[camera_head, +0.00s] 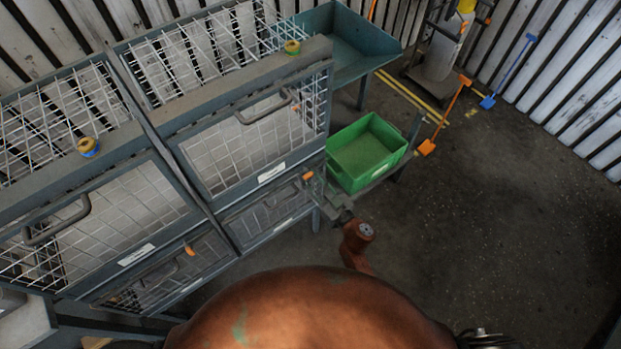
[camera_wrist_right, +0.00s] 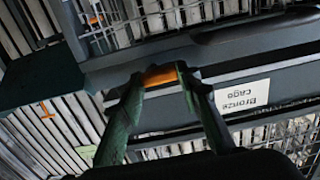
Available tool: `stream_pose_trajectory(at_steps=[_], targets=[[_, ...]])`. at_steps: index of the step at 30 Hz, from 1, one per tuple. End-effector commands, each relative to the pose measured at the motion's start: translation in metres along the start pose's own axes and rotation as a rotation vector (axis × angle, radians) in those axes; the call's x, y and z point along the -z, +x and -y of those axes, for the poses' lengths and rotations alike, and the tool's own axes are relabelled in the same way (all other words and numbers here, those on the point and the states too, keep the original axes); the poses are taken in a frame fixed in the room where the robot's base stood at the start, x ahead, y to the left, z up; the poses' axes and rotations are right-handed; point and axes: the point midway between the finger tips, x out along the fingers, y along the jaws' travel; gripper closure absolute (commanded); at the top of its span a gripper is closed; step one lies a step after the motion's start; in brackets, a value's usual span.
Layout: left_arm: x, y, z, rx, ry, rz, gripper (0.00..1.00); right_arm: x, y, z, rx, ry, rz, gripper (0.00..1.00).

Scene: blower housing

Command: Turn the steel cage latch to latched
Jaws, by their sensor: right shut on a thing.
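Two wire-mesh cages stand side by side: a right cage (camera_head: 235,155) and a left cage (camera_head: 120,215). An orange latch (camera_head: 308,176) is at the right cage's lower right corner, and my right gripper (camera_head: 314,184) is there. In the right wrist view the green fingers of this gripper (camera_wrist_right: 158,76) are closed around the orange latch (camera_wrist_right: 160,80). The label (camera_wrist_right: 243,97) beside it reads "Bronze cage", upside down. Another orange latch (camera_head: 190,250) is below the left cage's label (camera_head: 136,254), which is too small to read. My left gripper is not in view.
A green bin (camera_head: 366,152) stands close to the right of my right gripper. A teal tray (camera_head: 350,45) is behind it. The cage doors have handles (camera_head: 262,110). The floor at right is clear.

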Motion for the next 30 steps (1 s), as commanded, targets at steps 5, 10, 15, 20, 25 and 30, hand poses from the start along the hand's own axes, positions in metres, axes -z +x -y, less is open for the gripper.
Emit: stream_pose_trajectory(at_steps=[5, 10, 15, 20, 25, 30], targets=[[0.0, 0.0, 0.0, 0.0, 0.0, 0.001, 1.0, -0.001, 0.0, 0.0, 0.0, -0.041, 0.001, 0.93], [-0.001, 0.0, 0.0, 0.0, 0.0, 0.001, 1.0, -0.002, 0.0, 0.0, 0.0, -0.135, 0.002, 0.93], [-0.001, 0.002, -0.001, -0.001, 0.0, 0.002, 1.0, -0.003, 0.0, 0.001, 0.001, -0.275, 0.001, 0.93], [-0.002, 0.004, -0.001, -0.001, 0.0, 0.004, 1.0, -0.005, 0.0, 0.001, 0.0, -0.426, 0.002, 0.93], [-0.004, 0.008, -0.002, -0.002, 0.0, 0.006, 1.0, -0.007, 0.0, 0.001, 0.001, -0.589, 0.001, 0.93], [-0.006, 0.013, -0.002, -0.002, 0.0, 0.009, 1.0, -0.009, -0.001, 0.001, 0.001, -0.75, 0.002, 0.93]])
